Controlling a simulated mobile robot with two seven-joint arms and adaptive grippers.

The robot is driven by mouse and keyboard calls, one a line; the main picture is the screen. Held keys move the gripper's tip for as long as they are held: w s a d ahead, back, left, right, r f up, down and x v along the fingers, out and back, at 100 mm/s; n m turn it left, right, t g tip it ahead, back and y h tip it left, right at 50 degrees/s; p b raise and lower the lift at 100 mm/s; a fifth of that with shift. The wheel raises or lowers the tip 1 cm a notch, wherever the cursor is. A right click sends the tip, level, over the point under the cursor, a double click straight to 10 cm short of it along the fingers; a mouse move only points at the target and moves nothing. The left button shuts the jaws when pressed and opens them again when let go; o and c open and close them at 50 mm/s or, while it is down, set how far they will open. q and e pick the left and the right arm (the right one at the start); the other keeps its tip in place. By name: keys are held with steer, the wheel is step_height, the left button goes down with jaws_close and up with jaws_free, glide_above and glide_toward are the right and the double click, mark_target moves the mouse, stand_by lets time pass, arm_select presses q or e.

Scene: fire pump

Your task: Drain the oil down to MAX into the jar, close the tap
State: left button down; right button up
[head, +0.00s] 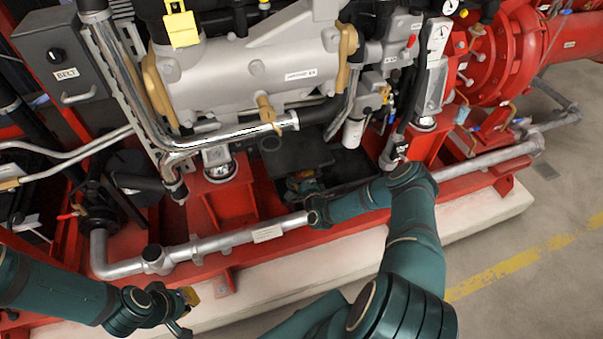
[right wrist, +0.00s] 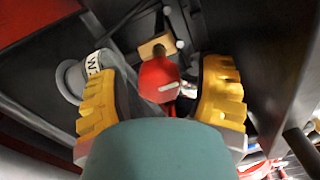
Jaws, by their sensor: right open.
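My right gripper (right wrist: 159,85) is open, with one yellow-padded finger on each side of a red tap handle (right wrist: 158,76). A small brass-coloured block (right wrist: 156,47) shows just beyond the handle. In the head view my right gripper (head: 304,183) reaches low under the grey engine (head: 255,68), between the red supports, and the tap there is mostly hidden. My left gripper (head: 181,308) hangs at the bottom left, apart from the machine; its jaw gap is unclear. I cannot make out the jar or the oil level.
A grey ring-shaped part with a white label (right wrist: 72,78) stands left of the handle in the right wrist view. A silver pipe (head: 220,240) and red frame run along the front. Dark walls crowd the right gripper.

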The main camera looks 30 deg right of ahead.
steer(key=v, duration=1.2)
steer(key=w+a+r+n+g+y, duration=0.1)
steer(key=a+r+n+g+y, duration=0.1)
steer(key=a+n+g+y, duration=0.8)
steer(key=s+a+r+n+g+h, duration=0.1)
steer(key=s+a+r+n+g, duration=0.1)
steer(key=s+a+n, duration=0.4)
steer(key=s+a+r+n+g, duration=0.3)
steer(key=s+a+r+n, duration=0.2)
steer(key=s+a, duration=0.3)
steer(key=shift+s+a+r+n+g+h, duration=0.15)
steer(key=shift+s+a+n+g+h, duration=0.2)
steer(key=shift+n, duration=0.25)
steer(key=shift+w, duration=0.15)
